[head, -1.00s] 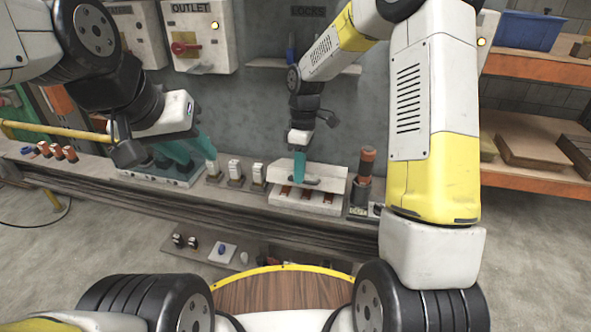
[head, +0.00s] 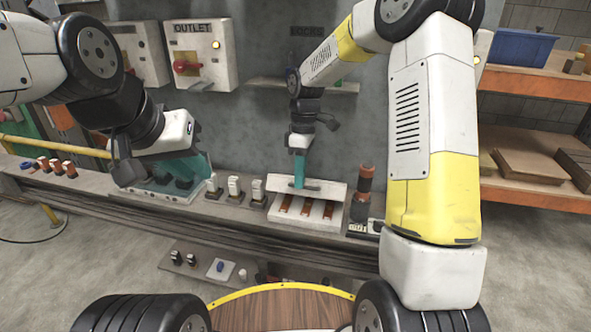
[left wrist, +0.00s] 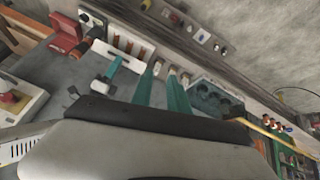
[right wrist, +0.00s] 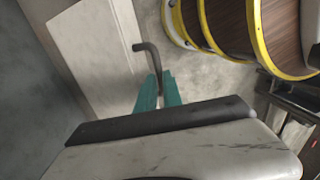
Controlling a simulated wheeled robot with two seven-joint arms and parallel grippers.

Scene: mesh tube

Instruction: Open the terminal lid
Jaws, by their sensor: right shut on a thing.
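The terminal lid (head: 325,188) is a pale panel raised and tilted at the back of the white terminal box (head: 333,214). Copper-coloured terminals (head: 305,207) show in the box below it. My right gripper (head: 299,184) is shut on the lid's dark bent handle (right wrist: 150,60); the lid also fills the upper left of the right wrist view (right wrist: 85,50). My left gripper (left wrist: 163,82) is open and empty, its teal fingers apart. In the head view it hangs over the shelf to the left, near a teal-and-white socket block (head: 160,190).
Several switches (head: 234,187) stand between the left gripper and the box. A dark red-topped cylinder (head: 362,195) stands close right of the box. The OUTLET box (head: 203,55) hangs on the wall. A lower shelf (head: 205,268) and round wooden-topped stool (head: 270,305) lie in front.

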